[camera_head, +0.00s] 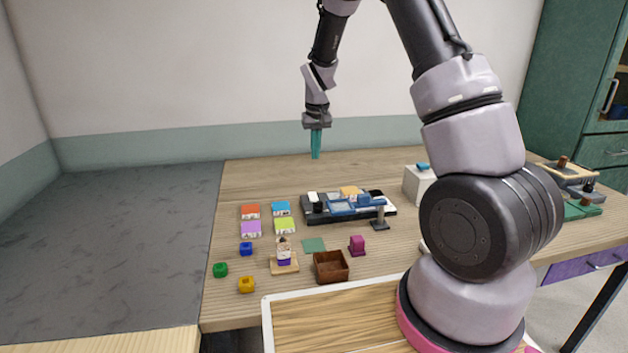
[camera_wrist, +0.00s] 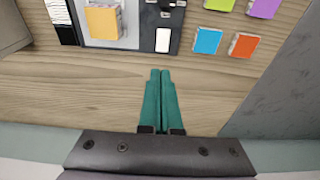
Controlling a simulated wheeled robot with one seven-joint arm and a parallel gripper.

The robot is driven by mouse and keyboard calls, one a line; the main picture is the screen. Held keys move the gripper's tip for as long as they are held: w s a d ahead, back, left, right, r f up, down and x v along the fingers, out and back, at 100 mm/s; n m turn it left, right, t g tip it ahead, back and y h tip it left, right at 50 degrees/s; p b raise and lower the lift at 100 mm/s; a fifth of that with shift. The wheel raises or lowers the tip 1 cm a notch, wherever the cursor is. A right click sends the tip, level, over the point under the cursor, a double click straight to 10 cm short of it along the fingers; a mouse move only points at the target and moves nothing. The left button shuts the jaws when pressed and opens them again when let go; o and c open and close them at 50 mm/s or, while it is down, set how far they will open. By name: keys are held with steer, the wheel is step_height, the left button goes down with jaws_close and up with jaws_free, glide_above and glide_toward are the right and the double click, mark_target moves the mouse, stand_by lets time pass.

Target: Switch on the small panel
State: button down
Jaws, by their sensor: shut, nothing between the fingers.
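The small panel is probably the black board (camera_head: 312,218) on the table in the head view, carrying a white block, a yellow block, blue parts and a dark part. In the wrist view the dark board (camera_wrist: 143,47) shows at the top, with a white rocker-like piece (camera_wrist: 162,40) near its edge and a yellow block (camera_wrist: 103,22) on a grey area. I cannot tell the switch's state. My gripper (camera_head: 316,157) has teal fingers, shut and empty, pointing down above and behind the board. In the wrist view its fingertips (camera_wrist: 160,72) lie just short of the board's edge, apart from it.
Orange (camera_head: 250,211), blue, purple and green tiles lie left of the board. A brown open box (camera_head: 331,267), a magenta block (camera_head: 357,245) and small coloured blocks stand in front. A white box (camera_head: 418,186) stands right. The table behind the board is clear.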

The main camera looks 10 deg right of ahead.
mark_target(314, 194)
steer(key=f, duration=0.4)
steer(key=w+f, duration=0.1)
steer(key=f, duration=0.3)
steer(key=w+f, duration=0.1)
steer(key=f, duration=0.4)
steer(key=shift+w+f, duration=0.1)
steer(key=shift+f, duration=0.25)
steer(key=shift+w+f, duration=0.1)
steer(key=shift+f, duration=0.1)
steer(key=shift+s+r, duration=0.1)
steer(key=shift+s, duration=0.75)
